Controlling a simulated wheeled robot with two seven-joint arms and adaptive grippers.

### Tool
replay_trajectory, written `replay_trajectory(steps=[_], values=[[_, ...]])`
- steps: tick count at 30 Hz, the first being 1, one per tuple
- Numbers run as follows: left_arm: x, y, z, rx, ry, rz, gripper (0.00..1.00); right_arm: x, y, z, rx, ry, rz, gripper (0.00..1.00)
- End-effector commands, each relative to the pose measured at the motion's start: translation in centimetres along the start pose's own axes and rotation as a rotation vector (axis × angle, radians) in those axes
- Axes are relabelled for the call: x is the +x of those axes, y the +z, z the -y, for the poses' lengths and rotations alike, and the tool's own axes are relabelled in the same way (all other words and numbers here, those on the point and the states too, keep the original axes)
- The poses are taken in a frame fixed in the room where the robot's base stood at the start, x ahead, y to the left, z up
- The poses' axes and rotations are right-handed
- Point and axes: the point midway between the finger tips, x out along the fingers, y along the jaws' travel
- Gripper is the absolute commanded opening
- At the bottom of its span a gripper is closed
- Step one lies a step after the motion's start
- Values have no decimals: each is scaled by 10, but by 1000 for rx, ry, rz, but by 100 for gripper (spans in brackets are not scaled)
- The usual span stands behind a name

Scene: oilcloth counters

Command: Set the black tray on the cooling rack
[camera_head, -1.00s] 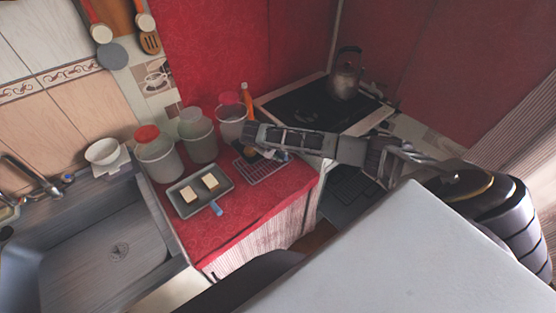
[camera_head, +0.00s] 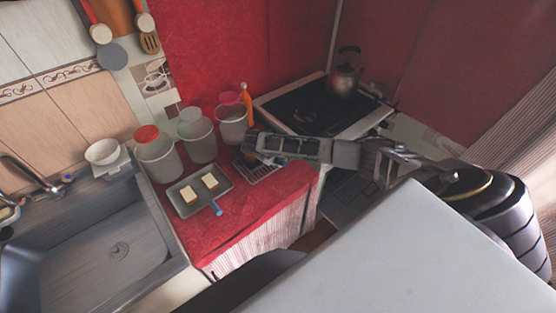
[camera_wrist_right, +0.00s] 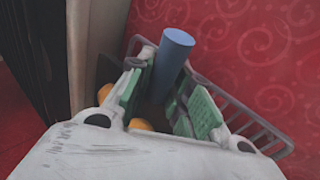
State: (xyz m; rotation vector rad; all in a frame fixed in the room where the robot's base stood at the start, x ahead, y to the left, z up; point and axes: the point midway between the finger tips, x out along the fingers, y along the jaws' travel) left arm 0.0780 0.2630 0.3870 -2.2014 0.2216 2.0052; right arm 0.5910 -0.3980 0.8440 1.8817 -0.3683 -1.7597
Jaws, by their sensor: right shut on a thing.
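My right gripper (camera_wrist_right: 158,100) is shut on the blue handle (camera_wrist_right: 172,55), which stands up between its fingers in the right wrist view. Below the handle is a dark surface, apparently the black tray (camera_wrist_right: 151,112), with orange pieces beside the fingers. In the head view my right gripper (camera_head: 250,143) is over the cooling rack (camera_head: 264,172) and hides most of this tray. The rack (camera_wrist_right: 245,122) shows as pale wires around and under the tray. I cannot tell whether tray and rack touch. My left gripper is not in view.
A grey tray (camera_head: 186,208) with two cream blocks and a blue handle lies left of the rack. Several canisters (camera_head: 160,160) stand behind. The sink (camera_head: 90,240) is at left, the stove (camera_head: 300,108) at back right. Red counter in front is clear.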

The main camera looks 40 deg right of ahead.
Motion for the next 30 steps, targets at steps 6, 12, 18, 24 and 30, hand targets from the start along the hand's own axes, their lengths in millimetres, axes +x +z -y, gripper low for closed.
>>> replay_trajectory(steps=[6, 12, 18, 24, 30], values=[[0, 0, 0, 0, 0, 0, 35, 1, 2, 1, -3, 0, 4, 32], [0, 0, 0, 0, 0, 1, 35, 1, 1, 1, -3, 0, 3, 42], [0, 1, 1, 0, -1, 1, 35, 0, 1, 1, -2, 0, 2, 42], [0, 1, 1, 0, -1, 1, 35, -6, 0, 1, -2, -1, 1, 42], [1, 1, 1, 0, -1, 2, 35, -24, 0, 1, -3, -1, 1, 42]])
